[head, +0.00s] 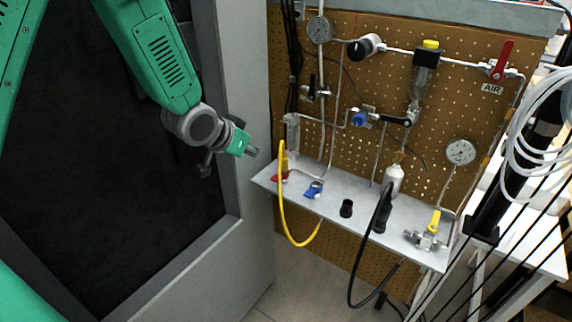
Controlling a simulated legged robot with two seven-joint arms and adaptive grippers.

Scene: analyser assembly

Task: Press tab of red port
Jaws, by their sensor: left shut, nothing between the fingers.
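The red port (281,178) is a small red piece at the left end of the grey metal shelf, partly behind a yellow hose (285,210). Its tab is too small to make out. A blue port (313,190) sits to its right on the same shelf. My left gripper (252,152) is shut and empty. In the picture it is up and to the left of the red port, apart from it, in front of the grey cabinet frame. My right gripper is not in view.
The shelf (330,206) also holds black fittings (346,208), a white bottle (393,180) and a yellow-handled valve (434,222). A pegboard with gauges, pipes and a red lever (503,60) stands behind. A black hose (352,275) hangs in front. White tubing is at right.

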